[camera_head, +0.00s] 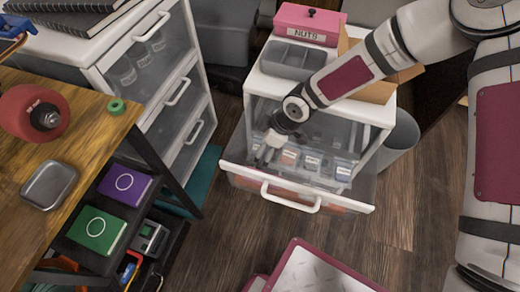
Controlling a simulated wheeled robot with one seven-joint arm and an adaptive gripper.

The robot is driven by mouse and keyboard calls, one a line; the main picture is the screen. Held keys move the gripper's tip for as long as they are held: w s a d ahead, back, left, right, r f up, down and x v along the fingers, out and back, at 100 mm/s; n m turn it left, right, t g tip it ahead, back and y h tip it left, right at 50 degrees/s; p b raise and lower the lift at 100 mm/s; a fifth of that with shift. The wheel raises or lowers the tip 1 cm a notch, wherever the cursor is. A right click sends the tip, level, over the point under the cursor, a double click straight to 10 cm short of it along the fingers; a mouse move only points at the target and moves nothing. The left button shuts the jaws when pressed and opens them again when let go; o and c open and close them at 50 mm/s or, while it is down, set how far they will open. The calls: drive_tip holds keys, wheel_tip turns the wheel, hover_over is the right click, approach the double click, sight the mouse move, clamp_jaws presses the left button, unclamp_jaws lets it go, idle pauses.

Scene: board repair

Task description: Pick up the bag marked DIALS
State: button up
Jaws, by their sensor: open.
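Several small bags with white labels (312,161) stand in a row in the pulled-out drawer (295,200) of the white cabinet. Their print is too small to read, so I cannot tell which one is marked DIALS. My gripper (264,156) points down at the left end of the row, just left of an orange-brown bag (290,157). It is open, and I see nothing held in it. Whether it touches any bag is not clear. My wrist and the clear drawer wall partly hide the drawer's left side and back.
A wooden workbench (70,130) and a second drawer unit (165,75) stand left. Bare floor (225,240) lies in front.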

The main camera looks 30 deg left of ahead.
drive_tip(key=c, duration=1.2)
drive_tip(key=shift+c, duration=0.2)
